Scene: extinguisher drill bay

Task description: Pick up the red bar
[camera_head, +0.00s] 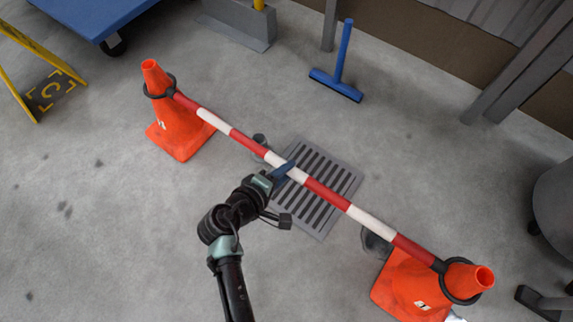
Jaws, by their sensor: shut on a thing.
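The red bar (327,194), striped red and white, spans between two orange cones. Its black end rings sit around the tops of the left cone (180,132) and the right cone (413,285). My gripper (284,170) is at the bar's middle and shut on it, over a white stripe. The fingers hide a small part of the bar. My black arm reaches up from the bottom of the view.
A grey floor grate (322,218) lies under the bar's middle. Grey round objects (376,243) stand below the bar. A blue squeegee (340,75), a blue cart (90,15) and a yellow stand (42,75) are at the back. Open floor lies at lower left.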

